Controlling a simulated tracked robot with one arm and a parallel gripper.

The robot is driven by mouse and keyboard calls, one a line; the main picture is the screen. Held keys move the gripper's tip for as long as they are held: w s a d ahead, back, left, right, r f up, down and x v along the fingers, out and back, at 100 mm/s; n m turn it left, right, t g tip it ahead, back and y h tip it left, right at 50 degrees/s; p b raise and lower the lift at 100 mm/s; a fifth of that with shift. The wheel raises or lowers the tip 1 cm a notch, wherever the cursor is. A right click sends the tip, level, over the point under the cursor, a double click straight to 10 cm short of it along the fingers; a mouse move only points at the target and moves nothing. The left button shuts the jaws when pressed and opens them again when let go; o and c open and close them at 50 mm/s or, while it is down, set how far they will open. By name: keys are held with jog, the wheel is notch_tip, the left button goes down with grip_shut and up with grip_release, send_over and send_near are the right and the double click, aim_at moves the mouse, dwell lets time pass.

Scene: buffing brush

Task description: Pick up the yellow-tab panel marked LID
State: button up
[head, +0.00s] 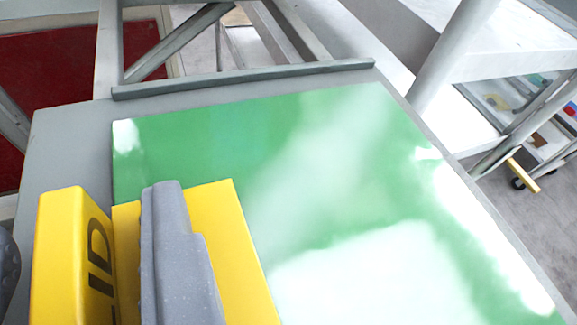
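The yellow panel stands at the lower left of the head view. Its upright yellow tab (62,255) has dark letters on its right face; "ID" reads clearly and the first letter is partly cut off. A flat yellow part (232,245) lies on the green surface to the right of the tab. My gripper (85,215) is open, with one grey finger right of the tab and a sliver of the other at the left picture edge. The tab shows between the fingers, with a gap on both sides. The right finger hides part of the flat yellow area.
A glossy green sheet (215,140) with bright reflections covers most of the grey table (65,140). A raised grey bar (245,78) runs along the far edge. A slanted grey post (450,50) and shelving stand beyond at right. The green sheet's right side is clear.

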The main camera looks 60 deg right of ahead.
jog(key=shift+w+d+f, duration=0.15)
jog(key=shift+w, duration=0.15)
grip_shut()
